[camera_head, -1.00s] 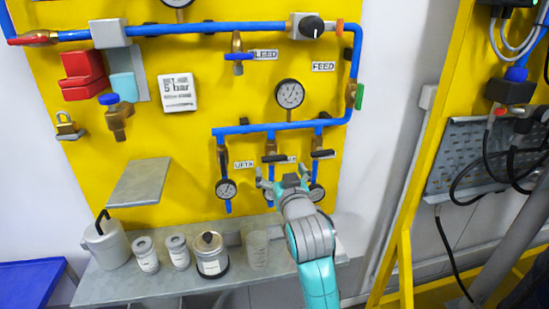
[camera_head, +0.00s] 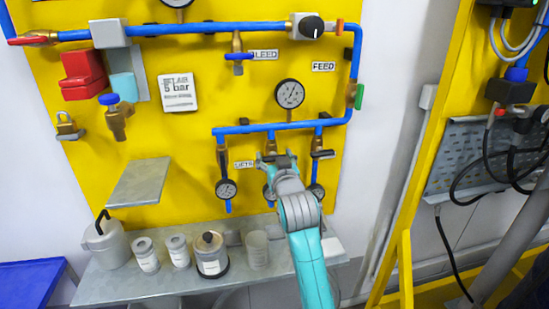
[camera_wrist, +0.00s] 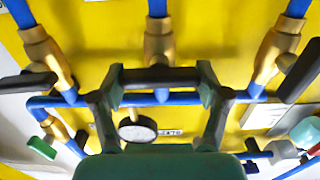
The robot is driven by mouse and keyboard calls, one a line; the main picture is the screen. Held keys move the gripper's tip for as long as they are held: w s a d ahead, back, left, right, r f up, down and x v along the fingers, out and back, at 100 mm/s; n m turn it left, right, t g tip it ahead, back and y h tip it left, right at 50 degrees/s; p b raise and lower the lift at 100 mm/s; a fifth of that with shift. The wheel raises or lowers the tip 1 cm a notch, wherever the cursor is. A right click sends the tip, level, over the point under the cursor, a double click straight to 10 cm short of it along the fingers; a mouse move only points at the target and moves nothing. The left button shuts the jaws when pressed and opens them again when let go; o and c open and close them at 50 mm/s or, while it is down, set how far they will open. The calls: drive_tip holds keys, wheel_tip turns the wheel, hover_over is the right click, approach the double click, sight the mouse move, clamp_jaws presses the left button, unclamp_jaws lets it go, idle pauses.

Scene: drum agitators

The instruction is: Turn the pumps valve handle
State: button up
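Three brass valves hang from a blue pipe (camera_head: 240,129) on the yellow panel. In the head view, my gripper (camera_head: 275,159) is in front of the middle valve (camera_head: 271,143) and hides most of its handle. In the wrist view, the middle valve (camera_wrist: 158,42) is straight ahead, with a dark horizontal bar (camera_wrist: 160,76), apparently its handle, between my spread fingers. My gripper (camera_wrist: 161,75) is open; whether its fingers touch the bar's ends I cannot tell. I cannot read which valve is labelled pumps.
The right valve's black handle (camera_head: 322,154) is close beside my gripper; the left valve's handle (camera_head: 221,160) hangs down. Gauges (camera_head: 227,189) sit below. A grey shelf (camera_head: 160,284) with several containers is underneath, and a sloped plate (camera_head: 140,183) juts out left.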

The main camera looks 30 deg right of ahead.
drive_tip(key=c, duration=0.3)
drive_tip(key=shift+c, duration=0.2)
drive_tip(key=n, duration=0.4)
drive_tip(key=shift+a+n, duration=0.1)
drive_tip(key=shift+n, duration=0.2)
drive_tip(key=n, duration=0.3)
drive_tip(key=shift+w+f+n, duration=0.1)
drive_tip(key=shift+n, duration=0.2)
drive_tip(key=n, duration=0.5)
drive_tip(key=shift+a+f, duration=0.1)
drive_tip(key=shift+a, duration=0.05)
drive_tip(key=shift+f+n, duration=0.1)
drive_tip(key=shift+n, duration=2.3)
